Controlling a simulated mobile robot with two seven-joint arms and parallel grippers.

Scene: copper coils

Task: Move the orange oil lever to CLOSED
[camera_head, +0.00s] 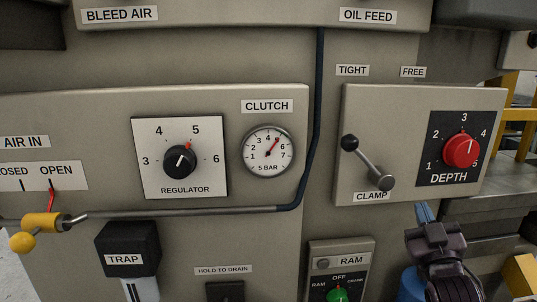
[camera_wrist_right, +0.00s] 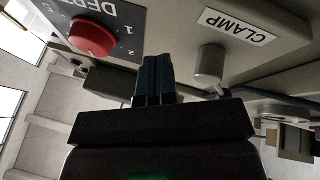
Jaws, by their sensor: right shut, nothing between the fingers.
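I see no orange oil lever in either view. An OIL FEED label (camera_head: 368,16) is on the panel at the top of the head view; what it marks is not in frame. A yellow lever (camera_head: 40,223) with a ball end sits at the left under the AIR IN label, its red pointer at OPEN. My right gripper (camera_head: 424,212) is shut and empty, just below the clamp panel. Its closed blue fingers (camera_wrist_right: 157,78) show in the wrist view, apart from the clamp pivot. My left gripper is out of view.
The clamp lever (camera_head: 367,164) has its black knob up and left, toward TIGHT. The red DEPTH knob (camera_head: 461,150) is to its right. A regulator dial (camera_head: 180,160) and clutch gauge (camera_head: 267,151) are at centre-left. A dark pipe (camera_head: 318,110) runs down between the panels.

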